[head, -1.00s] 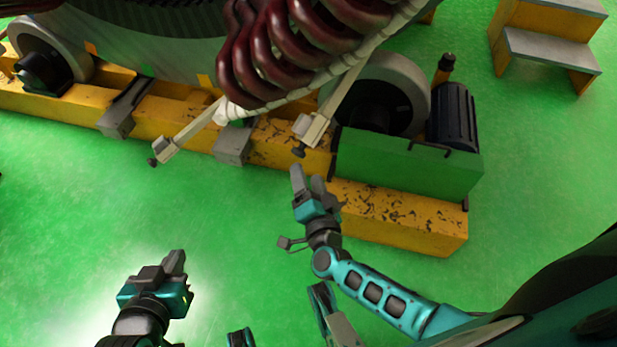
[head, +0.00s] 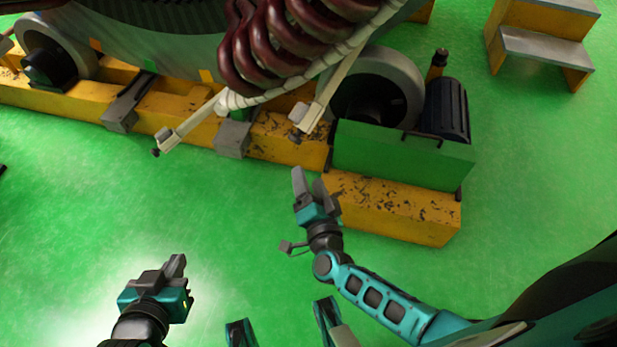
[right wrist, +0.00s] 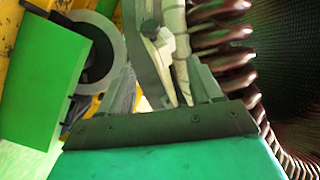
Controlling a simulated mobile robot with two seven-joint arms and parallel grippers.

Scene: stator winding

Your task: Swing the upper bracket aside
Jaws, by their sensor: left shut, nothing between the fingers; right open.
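Two cream bracket arms with dark knobs stick out from the white-wrapped ring below the dark red coils (head: 300,45). One bracket (head: 190,124) points down-left; the other bracket (head: 325,102) is at the right, near the grey wheel. I cannot tell which is the upper one. My right gripper (head: 308,181) is open and empty, just below the right bracket's knob in the head view and apart from it. In the right wrist view a cream bracket (right wrist: 155,45) shows beyond the open fingers (right wrist: 165,88). My left gripper (head: 177,265) is shut and empty, low at the left.
A yellow beam (head: 390,210) carries grey rollers (head: 385,90) and a green box (head: 400,155) close to my right gripper. A motor (head: 447,108) stands behind the box. Yellow steps (head: 540,48) are at the upper right.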

